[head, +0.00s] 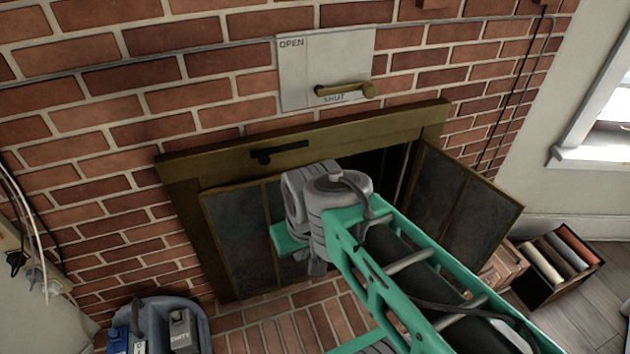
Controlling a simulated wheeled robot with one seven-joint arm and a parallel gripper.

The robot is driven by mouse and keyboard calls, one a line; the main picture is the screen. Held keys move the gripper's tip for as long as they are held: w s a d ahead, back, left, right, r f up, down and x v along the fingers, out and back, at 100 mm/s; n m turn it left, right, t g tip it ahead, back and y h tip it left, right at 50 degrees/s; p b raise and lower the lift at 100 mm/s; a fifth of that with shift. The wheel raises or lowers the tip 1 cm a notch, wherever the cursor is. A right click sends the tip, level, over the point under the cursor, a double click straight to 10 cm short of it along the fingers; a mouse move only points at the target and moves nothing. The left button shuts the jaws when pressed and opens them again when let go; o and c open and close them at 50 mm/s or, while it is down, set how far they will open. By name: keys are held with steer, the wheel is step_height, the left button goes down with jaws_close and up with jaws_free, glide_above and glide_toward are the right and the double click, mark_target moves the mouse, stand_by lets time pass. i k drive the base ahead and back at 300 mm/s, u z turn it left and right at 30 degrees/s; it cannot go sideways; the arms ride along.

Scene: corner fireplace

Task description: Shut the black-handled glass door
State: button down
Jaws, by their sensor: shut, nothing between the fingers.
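The fireplace has a brass-coloured frame (190,172) set in the brick wall. Its left glass door (240,235) has dark panes and stands at or near the frame; my arm covers its right part. The right glass door (462,210) stands swung outward, with a dark opening (372,165) beside it. No black handle shows on either door, so I cannot tell which one carries it. A black lever (279,152) sits on the frame's top bar. My gripper (317,268) is shut and empty, in front of the doorway, mostly hidden by my wrist; contact with a door cannot be told.
A plate marked OPEN and SHUT (300,75) with a brass lever (345,90) is on the wall above. A grey-blue bin (150,312) stands at lower left. A box of rolls (558,262) stands at right. The brick hearth (275,332) looks clear.

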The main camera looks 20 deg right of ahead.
mark_target(479, 222)
steer(key=k, duration=1)
steer(key=z, duration=1.95)
steer(key=i, duration=1.3)
steer(key=u, duration=1.75)
